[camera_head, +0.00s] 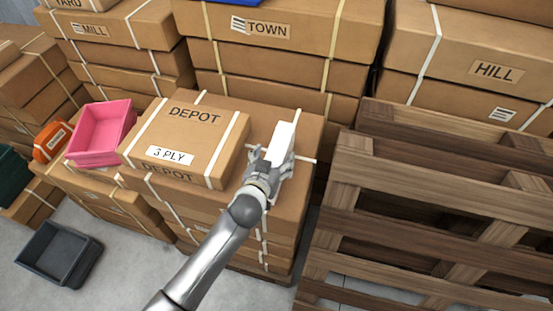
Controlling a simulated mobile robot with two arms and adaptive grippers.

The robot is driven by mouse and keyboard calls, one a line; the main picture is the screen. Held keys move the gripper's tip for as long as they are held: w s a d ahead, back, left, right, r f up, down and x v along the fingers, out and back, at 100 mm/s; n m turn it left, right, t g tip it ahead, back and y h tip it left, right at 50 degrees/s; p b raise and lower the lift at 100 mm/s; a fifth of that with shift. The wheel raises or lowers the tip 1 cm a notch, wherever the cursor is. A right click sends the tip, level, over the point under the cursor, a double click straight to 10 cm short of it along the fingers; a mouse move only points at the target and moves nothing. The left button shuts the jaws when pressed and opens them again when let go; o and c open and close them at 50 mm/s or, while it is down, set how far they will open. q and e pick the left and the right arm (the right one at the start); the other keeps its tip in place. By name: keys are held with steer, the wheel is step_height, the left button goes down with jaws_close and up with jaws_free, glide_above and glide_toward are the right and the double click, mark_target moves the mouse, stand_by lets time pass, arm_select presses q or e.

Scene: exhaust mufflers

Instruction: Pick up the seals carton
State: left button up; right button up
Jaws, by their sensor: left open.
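A small white carton (283,137) stands on top of the stacked brown boxes, right of the box marked DEPOT. I can read no lettering on it, so I cannot tell for sure that it is the seals carton. My left gripper (270,162) is open at the near end of the white carton, with its fingers close about that end. Whether the fingers touch it I cannot tell. The gripper hides the carton's lower near part. My right gripper is not in view.
The DEPOT box (190,135) lies just left of my gripper. A pink bin (100,133) and an orange item (52,141) sit farther left. Wooden pallets (440,190) stand close on the right. Strapped boxes (285,60) rise behind. A dark bin (60,255) is on the floor.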

mark_target(282, 143)
arm_select(q)
steer(key=shift+x, duration=1.1)
steer(key=c, duration=1.1)
